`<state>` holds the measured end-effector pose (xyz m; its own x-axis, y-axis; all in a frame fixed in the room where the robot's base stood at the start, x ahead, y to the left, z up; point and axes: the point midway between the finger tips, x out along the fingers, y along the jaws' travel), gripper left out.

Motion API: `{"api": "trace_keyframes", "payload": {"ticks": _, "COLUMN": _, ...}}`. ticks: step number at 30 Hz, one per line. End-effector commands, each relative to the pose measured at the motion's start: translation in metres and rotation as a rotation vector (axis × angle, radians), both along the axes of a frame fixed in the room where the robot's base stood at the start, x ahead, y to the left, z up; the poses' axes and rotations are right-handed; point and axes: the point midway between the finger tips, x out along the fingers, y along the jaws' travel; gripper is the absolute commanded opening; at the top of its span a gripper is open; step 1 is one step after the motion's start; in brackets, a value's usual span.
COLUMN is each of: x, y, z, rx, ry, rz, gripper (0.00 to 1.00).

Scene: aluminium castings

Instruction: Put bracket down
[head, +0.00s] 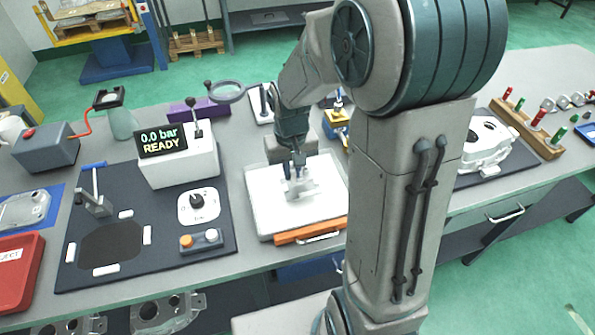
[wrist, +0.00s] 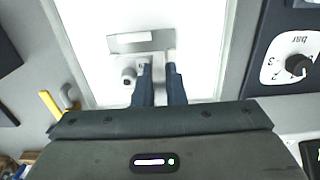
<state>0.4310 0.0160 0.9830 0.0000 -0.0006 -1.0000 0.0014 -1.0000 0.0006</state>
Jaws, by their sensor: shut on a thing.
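The bracket (head: 301,188) is a small light grey casting with a flat plate and a round boss. My gripper (head: 297,168) is shut on it, pointing down over the white plate (head: 265,214). In the wrist view the bracket (wrist: 130,42) shows beyond the two dark fingers of my gripper (wrist: 158,72), with the bright white plate (wrist: 200,30) behind it. I cannot tell whether the bracket touches the plate. The part between the fingertips is partly hidden.
An orange bar with a handle (head: 310,232) lines the plate's front edge. Left stands a dark mat (head: 150,262) with a gauge box reading "0.0 bar READY" (head: 178,160) and a dial (head: 198,206). A large casting (head: 488,143) lies right. The plate around the bracket is clear.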

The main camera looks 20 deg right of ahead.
Motion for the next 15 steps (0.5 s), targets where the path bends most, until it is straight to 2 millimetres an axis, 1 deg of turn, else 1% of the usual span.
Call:
{"api": "trace_keyframes", "payload": {"ticks": 2, "x": 0.002, "y": 0.000, "z": -0.003, "rx": 0.000, "ry": 0.002, "rz": 0.000, "gripper": 0.00}}
{"api": "trace_keyframes", "payload": {"ticks": 9, "x": 0.002, "y": 0.000, "z": -0.031, "rx": 0.000, "ry": 0.003, "rz": -0.001, "gripper": 0.00}}
{"api": "trace_keyframes", "payload": {"ticks": 12, "x": 0.002, "y": 0.000, "z": -0.035, "rx": 0.000, "ry": 0.000, "rz": -0.001, "gripper": 0.00}}
{"api": "trace_keyframes", "payload": {"ticks": 15, "x": 0.002, "y": 0.000, "z": -0.035, "rx": 0.000, "ry": -0.001, "rz": -0.002, "gripper": 0.00}}
